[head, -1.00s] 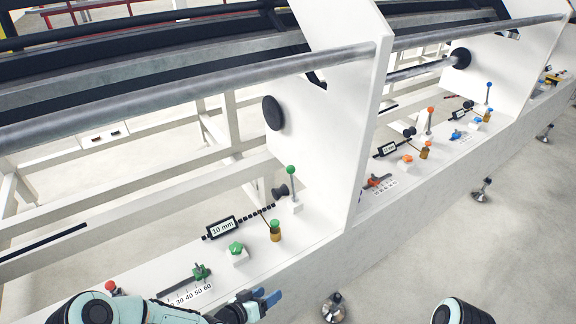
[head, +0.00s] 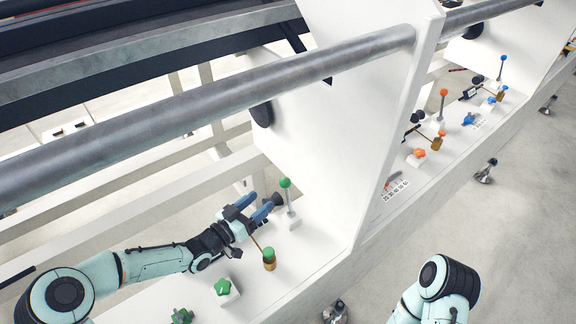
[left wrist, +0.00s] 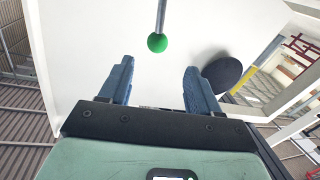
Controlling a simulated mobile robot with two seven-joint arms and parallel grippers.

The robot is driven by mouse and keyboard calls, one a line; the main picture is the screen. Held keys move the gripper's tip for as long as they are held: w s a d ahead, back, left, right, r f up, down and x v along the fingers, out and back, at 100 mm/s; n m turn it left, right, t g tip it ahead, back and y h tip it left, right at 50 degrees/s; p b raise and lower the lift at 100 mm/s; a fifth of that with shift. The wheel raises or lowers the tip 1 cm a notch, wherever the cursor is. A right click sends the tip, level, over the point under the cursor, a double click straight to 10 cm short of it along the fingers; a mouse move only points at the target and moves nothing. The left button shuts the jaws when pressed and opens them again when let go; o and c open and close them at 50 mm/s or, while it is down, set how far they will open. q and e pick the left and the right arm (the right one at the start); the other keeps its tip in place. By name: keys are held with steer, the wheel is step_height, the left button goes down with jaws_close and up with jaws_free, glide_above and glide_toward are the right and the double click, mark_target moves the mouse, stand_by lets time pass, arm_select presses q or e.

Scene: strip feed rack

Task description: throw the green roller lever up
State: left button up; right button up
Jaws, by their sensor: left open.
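The green roller lever is a thin metal rod with a green ball (head: 285,183) on top, standing upright on a small white block at the foot of the white side plate. My left gripper (head: 262,206) is open and empty, just to the left of the lever and a little below its ball. In the left wrist view, the green ball (left wrist: 157,42) and its rod appear beyond the two blue fingertips of my left gripper (left wrist: 158,82), roughly centred between them and not touching them. My right gripper is not in view; only part of my right arm shows.
A green-topped brass knob (head: 269,258) and a green star knob (head: 223,287) sit on the ledge nearer me. A black round knob (head: 278,199) is close behind the fingers. The white side plate (head: 350,130) stands right of the lever. Orange and blue controls lie beyond it.

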arm_select(q)
steer(key=p, duration=0.1)
glide_above(288, 198)
steer(key=w, duration=0.3)
steer(key=shift+d+r, duration=0.1)
steer(key=shift+d, duration=0.1)
jaws_close()
